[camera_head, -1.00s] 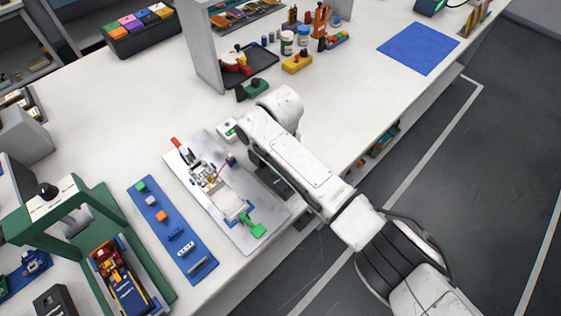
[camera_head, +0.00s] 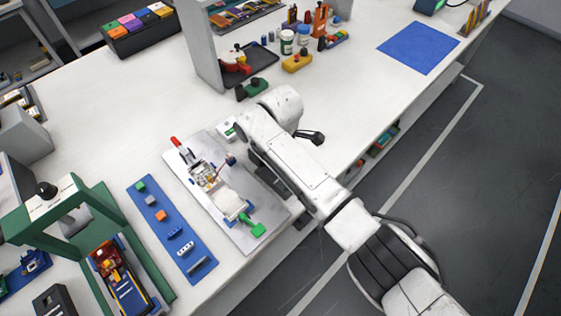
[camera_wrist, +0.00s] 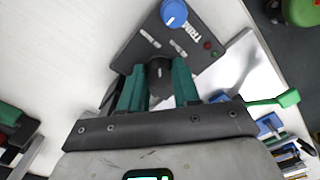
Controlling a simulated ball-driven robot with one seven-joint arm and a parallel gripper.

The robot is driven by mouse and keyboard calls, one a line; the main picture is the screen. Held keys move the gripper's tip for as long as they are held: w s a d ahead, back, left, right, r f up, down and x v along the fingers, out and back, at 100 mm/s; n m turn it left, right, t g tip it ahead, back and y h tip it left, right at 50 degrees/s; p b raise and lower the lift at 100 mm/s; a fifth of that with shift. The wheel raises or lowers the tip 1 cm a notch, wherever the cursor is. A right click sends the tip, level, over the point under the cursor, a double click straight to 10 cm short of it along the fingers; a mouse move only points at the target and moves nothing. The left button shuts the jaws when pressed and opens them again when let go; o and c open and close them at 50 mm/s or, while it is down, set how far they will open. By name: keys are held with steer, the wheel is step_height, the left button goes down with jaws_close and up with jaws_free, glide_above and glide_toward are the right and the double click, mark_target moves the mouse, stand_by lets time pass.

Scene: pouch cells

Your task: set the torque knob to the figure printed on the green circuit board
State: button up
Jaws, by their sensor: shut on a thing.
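In the wrist view my gripper (camera_wrist: 160,82) has its two green fingers on either side of a black knob (camera_wrist: 159,70) and is shut on it. The knob stands on a dark grey panel (camera_wrist: 128,62) and has a pale mark on its top. A blue knob (camera_wrist: 174,13) sits further along the panel, beside the printed word TRIM. I cannot read a name for the black knob. In the head view my arm hides the fingers and the knob; part of the dark panel (camera_head: 264,177) shows beside it. I cannot make out a green circuit board or its figure.
A pale plate (camera_head: 200,208) with a device and a green handle (camera_head: 256,228) lies left of my arm. A blue strip (camera_head: 150,214) with small parts and a green frame (camera_head: 95,200) stand further left.

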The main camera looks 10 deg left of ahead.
steer(key=shift+r+n, duration=0.15)
steer(key=shift+n, duration=0.45)
steer(key=shift+w, duration=0.1)
steer(key=o, duration=1.1)
steer(key=shift+c, duration=0.2)
step_height(320, 180, up, 11)
steer(key=shift+b, duration=0.45)
steer(key=shift+f, duration=0.2)
